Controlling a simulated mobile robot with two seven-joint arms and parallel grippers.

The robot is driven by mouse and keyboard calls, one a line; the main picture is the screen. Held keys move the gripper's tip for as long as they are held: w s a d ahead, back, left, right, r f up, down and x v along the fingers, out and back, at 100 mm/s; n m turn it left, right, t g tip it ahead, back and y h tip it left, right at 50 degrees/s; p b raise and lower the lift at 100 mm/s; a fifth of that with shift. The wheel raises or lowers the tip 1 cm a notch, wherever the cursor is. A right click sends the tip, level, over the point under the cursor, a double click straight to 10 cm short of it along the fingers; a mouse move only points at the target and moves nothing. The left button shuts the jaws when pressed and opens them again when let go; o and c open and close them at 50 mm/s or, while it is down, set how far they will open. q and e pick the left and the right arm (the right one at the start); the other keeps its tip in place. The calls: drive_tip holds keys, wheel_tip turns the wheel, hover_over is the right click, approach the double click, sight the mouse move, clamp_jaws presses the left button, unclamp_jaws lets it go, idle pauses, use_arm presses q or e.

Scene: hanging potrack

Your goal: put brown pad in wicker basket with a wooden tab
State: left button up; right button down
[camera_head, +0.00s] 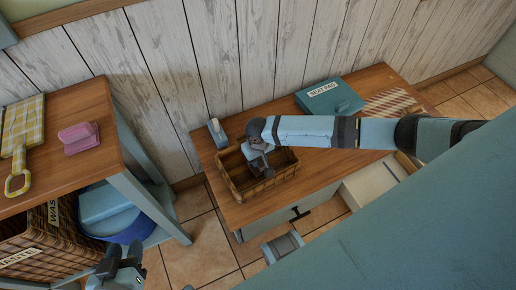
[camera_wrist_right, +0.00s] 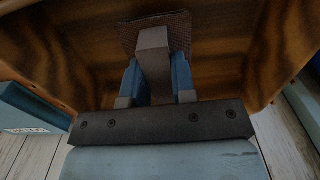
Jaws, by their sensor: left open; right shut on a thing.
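The wicker basket (camera_head: 235,191) is a brown open tray on the right wooden table in the head view. Its inside wall (camera_wrist_right: 220,30) surrounds my right gripper in the right wrist view. My right gripper (camera_wrist_right: 155,65) is shut on a grey block-like tab (camera_wrist_right: 153,45) joined to a thin brown pad (camera_wrist_right: 181,20), held inside the basket. In the head view my right gripper (camera_head: 260,167) reaches down into the basket; the pad is hard to make out there. Whether the pad touches the basket floor cannot be told. My left gripper (camera_head: 121,268) is open and empty at bottom left, far from the basket.
A teal box (camera_head: 345,103) with a label and a striped cloth (camera_head: 392,103) lie right of the basket. A small blue-grey item (camera_head: 217,133) stands behind it. The left table holds a yellow checked board (camera_head: 22,126) and a pink item (camera_head: 78,138); labelled baskets (camera_head: 30,228) sit underneath.

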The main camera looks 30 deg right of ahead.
drive_tip(key=shift+f, duration=0.35)
drive_tip(key=c, duration=0.9)
unclamp_jaws()
drive_tip(key=shift+o, duration=0.2)
use_arm(q)
drive_tip(key=p, duration=0.4)
drive_tip(key=shift+s+a+g, duration=0.15)
drive_tip(key=shift+a+g, duration=0.15)
drive_tip(key=shift+a, duration=0.05)
use_arm(e)
wheel_tip(320, 180, up, 14)
drive_tip(key=shift+f, duration=0.1)
